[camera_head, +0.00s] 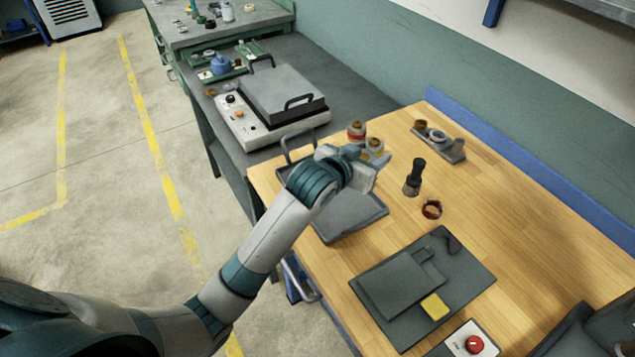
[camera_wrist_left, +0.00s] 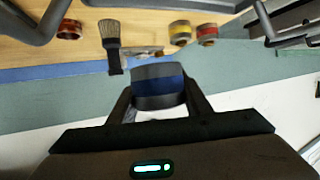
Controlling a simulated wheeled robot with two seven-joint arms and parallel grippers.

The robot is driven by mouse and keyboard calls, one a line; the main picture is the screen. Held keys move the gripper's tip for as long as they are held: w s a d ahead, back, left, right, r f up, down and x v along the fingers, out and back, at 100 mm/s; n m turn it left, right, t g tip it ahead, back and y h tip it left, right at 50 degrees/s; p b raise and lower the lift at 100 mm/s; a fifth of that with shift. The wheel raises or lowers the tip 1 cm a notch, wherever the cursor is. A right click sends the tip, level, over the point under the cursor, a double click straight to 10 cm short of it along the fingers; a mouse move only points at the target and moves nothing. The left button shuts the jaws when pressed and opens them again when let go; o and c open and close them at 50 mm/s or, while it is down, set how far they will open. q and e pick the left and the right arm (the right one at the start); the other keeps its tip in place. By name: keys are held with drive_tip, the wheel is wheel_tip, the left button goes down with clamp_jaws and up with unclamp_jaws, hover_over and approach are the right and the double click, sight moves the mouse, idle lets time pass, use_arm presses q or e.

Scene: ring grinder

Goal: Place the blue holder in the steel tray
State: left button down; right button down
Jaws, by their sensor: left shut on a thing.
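My left gripper (camera_head: 365,178) is over the far end of the dark steel tray (camera_head: 350,218), which lies at the left edge of the wooden table. In the left wrist view the gripper (camera_wrist_left: 160,100) is shut on the dark blue holder (camera_wrist_left: 158,78), which sits between its two fingers. The holder is hidden by the gripper in the head view. I cannot tell from these views whether the holder touches the tray. A tray handle (camera_head: 299,145) stands up at the tray's far left.
A red jar (camera_head: 357,130), a yellow-labelled jar (camera_head: 375,147), a black brush (camera_head: 414,178) and a brown ring (camera_head: 432,209) stand near the gripper. A grey rack (camera_head: 450,147) is behind. A dark board (camera_head: 460,265) with a yellow block (camera_head: 435,306) lies in front, beside a red button (camera_head: 474,344).

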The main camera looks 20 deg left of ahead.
use_arm(q)
drive_tip(key=shift+w+a+r, duration=0.1)
drive_tip(key=shift+w+a, duration=0.05)
use_arm(e)
drive_tip(key=shift+s+d, duration=0.1)
drive_tip(key=shift+d, duration=0.65)
